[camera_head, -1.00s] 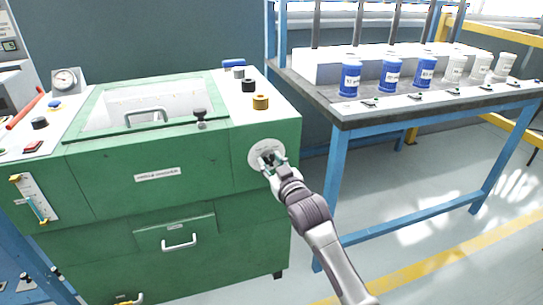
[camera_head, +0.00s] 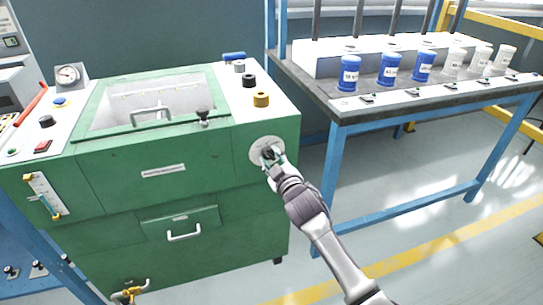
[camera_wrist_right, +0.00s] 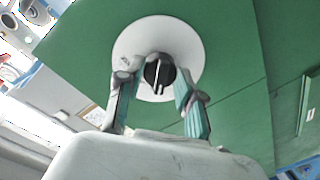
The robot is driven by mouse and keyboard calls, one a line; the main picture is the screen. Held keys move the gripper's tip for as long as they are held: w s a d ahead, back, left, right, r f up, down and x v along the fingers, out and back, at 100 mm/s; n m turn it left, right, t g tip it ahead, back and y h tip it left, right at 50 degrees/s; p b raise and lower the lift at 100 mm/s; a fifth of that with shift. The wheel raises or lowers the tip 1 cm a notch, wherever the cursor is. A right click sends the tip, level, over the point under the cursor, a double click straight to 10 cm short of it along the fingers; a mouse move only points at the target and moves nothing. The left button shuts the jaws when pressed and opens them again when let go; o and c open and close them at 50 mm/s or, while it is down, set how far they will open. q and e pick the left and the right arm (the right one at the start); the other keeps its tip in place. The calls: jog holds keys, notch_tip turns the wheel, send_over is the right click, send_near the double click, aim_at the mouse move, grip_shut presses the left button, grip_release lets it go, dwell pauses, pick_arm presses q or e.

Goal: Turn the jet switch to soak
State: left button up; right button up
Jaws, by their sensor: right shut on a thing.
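The jet switch is a black knob (camera_wrist_right: 159,72) with a pale pointer line, on a round white dial plate (camera_head: 256,149) on the front of the green machine (camera_head: 215,165). In the right wrist view, the plate surrounds the knob and the pointer line runs nearly upright in the picture. My right gripper (camera_head: 270,155) is at the dial, with its fingers on both sides of the knob, shut on it. The gripper hides part of the plate and its markings, so I cannot read them. My left gripper is not in view.
A blue-framed bench (camera_head: 420,113) with blue and white jars stands at right. The floor in front is clear.

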dwell(0.4)
jog(key=o, duration=1.2)
jog(key=shift+c, duration=0.2)
jog(key=v, duration=1.2)
